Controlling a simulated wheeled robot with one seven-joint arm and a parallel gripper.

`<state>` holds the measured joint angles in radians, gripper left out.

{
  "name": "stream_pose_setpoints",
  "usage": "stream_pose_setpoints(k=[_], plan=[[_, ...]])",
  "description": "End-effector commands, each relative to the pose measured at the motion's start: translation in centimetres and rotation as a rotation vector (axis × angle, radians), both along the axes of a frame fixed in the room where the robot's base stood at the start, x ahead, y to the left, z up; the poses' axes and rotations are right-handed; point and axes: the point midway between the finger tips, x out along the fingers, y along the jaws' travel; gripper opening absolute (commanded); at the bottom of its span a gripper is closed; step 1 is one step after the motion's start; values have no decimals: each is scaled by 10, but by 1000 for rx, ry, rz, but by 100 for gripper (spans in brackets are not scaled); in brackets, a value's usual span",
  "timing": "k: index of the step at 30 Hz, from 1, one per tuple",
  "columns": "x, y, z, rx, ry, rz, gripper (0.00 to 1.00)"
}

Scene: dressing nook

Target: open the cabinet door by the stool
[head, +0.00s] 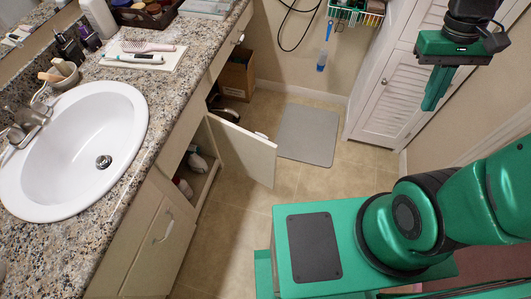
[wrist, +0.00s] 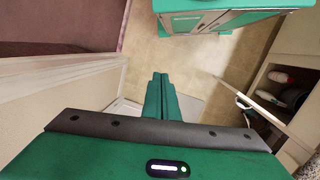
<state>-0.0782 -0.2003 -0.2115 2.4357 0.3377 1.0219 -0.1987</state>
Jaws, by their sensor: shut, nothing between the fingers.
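A cream cabinet door (head: 246,152) under the sink counter stands swung open over the floor in the head view, with a pale handle at its edge. The open cabinet (head: 207,185) holds a few bottles. The same door (wrist: 252,101) and cabinet show at the right of the wrist view. Another cream door (head: 160,240) with a handle, nearer me, is closed. A white louvered cabinet door (head: 393,105) at the right looks closed. My gripper (head: 436,90) is shut and empty, raised in front of the louvered cabinet; its fingers (wrist: 160,95) touch nothing visible. I see no stool.
A grey mat (head: 308,134) lies on the tiled floor beyond the open door. A cardboard box (head: 237,76) stands by the far wall. The granite counter (head: 130,90) with its sink (head: 75,150) runs along the left. Floor between counter and louvered cabinet is mostly clear.

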Motion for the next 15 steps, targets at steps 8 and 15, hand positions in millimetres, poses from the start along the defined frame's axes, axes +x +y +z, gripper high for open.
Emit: stream_pose_setpoints(k=[8, 15], plan=[[74, 45, -37, -117, 161, 338, 0], [123, 106, -79, -244, 284, 631, 0]])
